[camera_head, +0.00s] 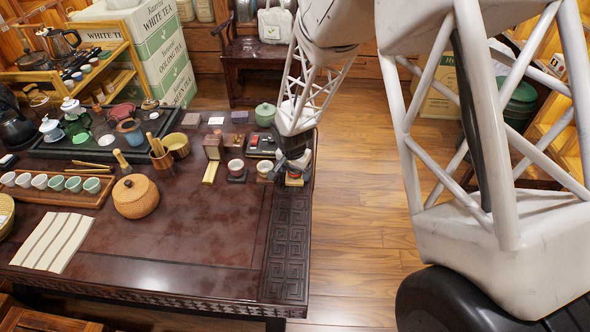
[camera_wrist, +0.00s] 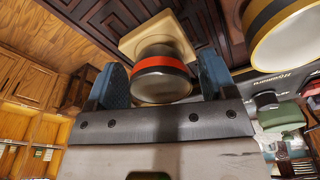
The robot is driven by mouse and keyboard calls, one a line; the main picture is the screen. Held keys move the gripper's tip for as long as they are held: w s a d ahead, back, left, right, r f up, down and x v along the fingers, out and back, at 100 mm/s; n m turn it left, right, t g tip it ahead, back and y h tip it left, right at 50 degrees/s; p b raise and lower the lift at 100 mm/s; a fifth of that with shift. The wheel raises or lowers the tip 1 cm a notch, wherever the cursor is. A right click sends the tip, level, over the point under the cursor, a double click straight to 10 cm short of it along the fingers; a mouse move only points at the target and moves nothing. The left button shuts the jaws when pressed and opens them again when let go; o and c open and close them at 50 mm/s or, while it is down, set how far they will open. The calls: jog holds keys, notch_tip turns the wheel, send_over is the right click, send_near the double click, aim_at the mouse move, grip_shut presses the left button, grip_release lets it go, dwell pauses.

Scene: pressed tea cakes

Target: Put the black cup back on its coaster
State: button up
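The black cup (camera_wrist: 160,78) with an orange-red band shows between my finger pads in the wrist view. It is at a square beige coaster (camera_wrist: 135,42); I cannot tell whether it rests on it or hangs just above. My gripper (camera_wrist: 163,80) has one blue pad on each side of the cup, very close to it; contact is not clear. In the head view my gripper (camera_head: 294,168) is at the table's right edge, and it hides most of the cup. The beige coaster (camera_head: 294,182) shows below it.
A pale cup (camera_head: 264,166) stands close left of my gripper, and it looms in the wrist view (camera_wrist: 285,38). Another cup (camera_head: 236,166) stands on a dark coaster (camera_head: 237,178) further left. A green lidded jar (camera_head: 265,114) is behind. The carved table edge (camera_head: 288,240) in front is clear.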

aim_at(294, 179)
jog(key=shift+r, duration=0.2)
notch_tip(294, 179, up, 12)
jog(key=s, duration=0.1)
jog(key=shift+s+a, duration=0.2)
jog(key=shift+a, duration=0.05)
dwell(0.6)
dwell(0.7)
jog(key=s+d+r+n, duration=0.2)
jog(key=s+d+r, duration=1)
jog(key=d+r, duration=0.25)
jog(key=s+d+r+n, duration=0.1)
jog(key=s+d+r, duration=0.2)
jog(key=s, duration=0.7)
jog(key=s+d+r+n+t, duration=0.1)
jog(key=s+d+r, duration=0.2)
jog(key=s+d, duration=0.3)
jog(key=s, duration=0.4)
jog(key=shift+s+d, duration=0.2)
jog(key=shift+s, duration=0.1)
